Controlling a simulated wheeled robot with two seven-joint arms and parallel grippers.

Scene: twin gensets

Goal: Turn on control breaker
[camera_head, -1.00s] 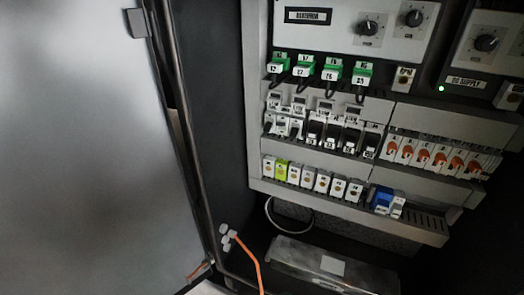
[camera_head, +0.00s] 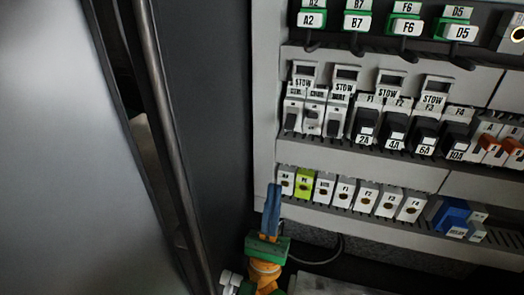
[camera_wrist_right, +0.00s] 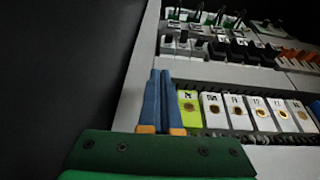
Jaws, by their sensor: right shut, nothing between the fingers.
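A row of small breakers stands in the cabinet. At its left end are three narrow white breakers with dark levers: the left one (camera_head: 292,115), the middle one (camera_head: 312,117) and the right one (camera_head: 335,120). Their small labels are blurred; the middle one may read as control. In the wrist view they show small at the top (camera_wrist_right: 185,45). My right gripper (camera_head: 273,190), with blue fingers and a green palm, is shut and empty. Its tips (camera_wrist_right: 159,73) are below and left of these breakers, in front of the terminal row's left end. My left gripper is not in view.
Black fuse breakers (camera_head: 395,130) continue the row rightward, with orange-lever ones (camera_head: 488,142) beyond. Below runs a row of terminals, including a yellow-green one (camera_head: 304,183) and a blue block (camera_head: 452,217). Green plugs (camera_head: 357,20) hang above. A dark cabinet side and open door (camera_head: 60,150) stand at left.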

